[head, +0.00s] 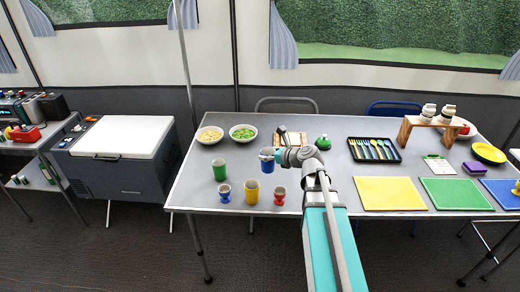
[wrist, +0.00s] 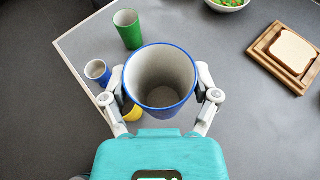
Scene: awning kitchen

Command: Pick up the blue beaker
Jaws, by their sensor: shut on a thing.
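The blue beaker (head: 266,167) has a grey inside and is near the front middle-left of the table in the head view. In the wrist view the blue beaker (wrist: 161,80) stands upright between the two fingers, its open mouth towards the camera. My gripper (head: 272,155) is shut on it, with one finger on each side (wrist: 160,95). The gripper partly hides the beaker in the head view. I cannot tell whether its base touches the table.
On the table (head: 330,180) stand a green beaker (head: 220,170), a yellow beaker (head: 251,191), a blue egg cup (head: 224,193) and a red egg cup (head: 280,195). Two bowls and a bread board (wrist: 283,58) lie farther back. Coloured boards lie to the right.

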